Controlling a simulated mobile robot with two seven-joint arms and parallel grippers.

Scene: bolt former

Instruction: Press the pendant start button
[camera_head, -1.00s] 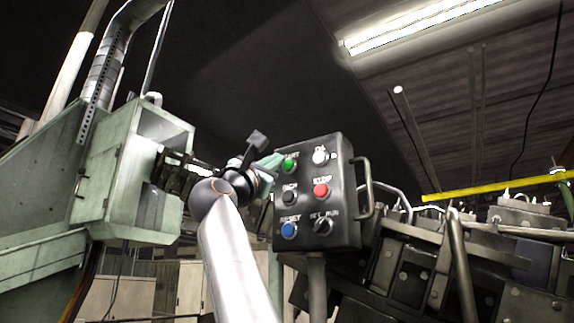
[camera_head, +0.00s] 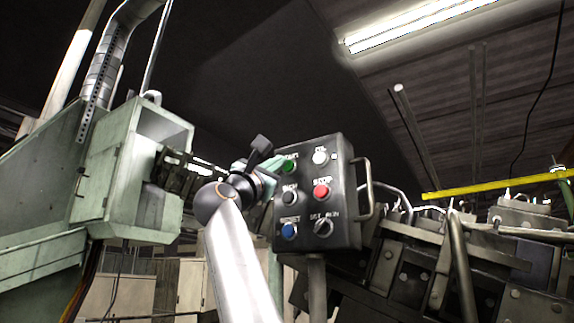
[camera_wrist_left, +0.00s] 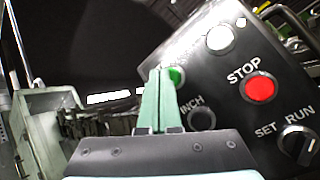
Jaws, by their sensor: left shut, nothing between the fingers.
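The dark pendant box (camera_head: 340,215) carries labelled buttons. Its green start button (camera_head: 288,167) is at the upper left of the panel. My left gripper (camera_head: 273,164) is shut and empty, its pale green fingers close to the left of the start button. In the left wrist view the shut fingers (camera_wrist_left: 160,74) point at the panel, and their tips partly cover the green button (camera_wrist_left: 177,76) and its label. I cannot tell whether the tips touch it. My right gripper is not in view.
The red stop button (camera_head: 321,191), white button (camera_head: 320,157), black inch button (camera_head: 289,197), blue reset button (camera_head: 289,231) and selector knob (camera_head: 323,228) share the panel. A handle (camera_head: 368,188) is on its right side. Machinery (camera_head: 420,275) stands at right, a green cabinet (camera_head: 125,180) at left.

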